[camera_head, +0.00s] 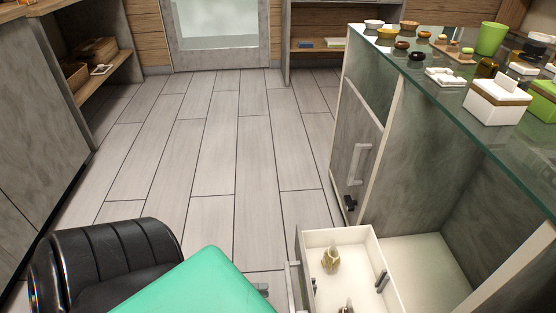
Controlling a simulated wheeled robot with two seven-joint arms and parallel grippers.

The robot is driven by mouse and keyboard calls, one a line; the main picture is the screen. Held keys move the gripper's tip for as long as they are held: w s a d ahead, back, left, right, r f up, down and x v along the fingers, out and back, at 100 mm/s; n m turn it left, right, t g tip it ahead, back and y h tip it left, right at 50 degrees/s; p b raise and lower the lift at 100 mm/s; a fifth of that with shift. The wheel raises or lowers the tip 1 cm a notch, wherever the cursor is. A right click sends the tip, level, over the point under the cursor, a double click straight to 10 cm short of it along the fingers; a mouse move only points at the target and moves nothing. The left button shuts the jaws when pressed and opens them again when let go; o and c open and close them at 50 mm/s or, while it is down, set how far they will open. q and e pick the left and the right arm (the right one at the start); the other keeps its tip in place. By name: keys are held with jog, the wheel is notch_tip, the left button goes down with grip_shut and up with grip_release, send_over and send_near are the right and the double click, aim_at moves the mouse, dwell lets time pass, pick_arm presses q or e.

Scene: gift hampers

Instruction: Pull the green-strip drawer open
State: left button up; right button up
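A white-walled drawer (366,240) stands pulled out of the counter cabinet at the bottom right of the head view, cut off by the lower edge. Its grey front panel (292,284) faces left, and no green strip is visible on the part that shows. A small gold-and-pale item (331,258) sits inside, with another partly cut off below it. Only a small grey part of what looks like my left gripper (262,288) shows, just left of the front panel. The rest is hidden, so its opening and any contact cannot be told. My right gripper is out of view.
The glass-topped counter (440,105) carries small bowls, a green cup (491,39) and a white box (497,101). A cabinet door with a grey handle (360,163) is behind the drawer.

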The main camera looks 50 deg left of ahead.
pick_arm(q)
jog(key=v, duration=0.4)
jog(key=shift+s+a, duration=0.15)
dwell(0.5)
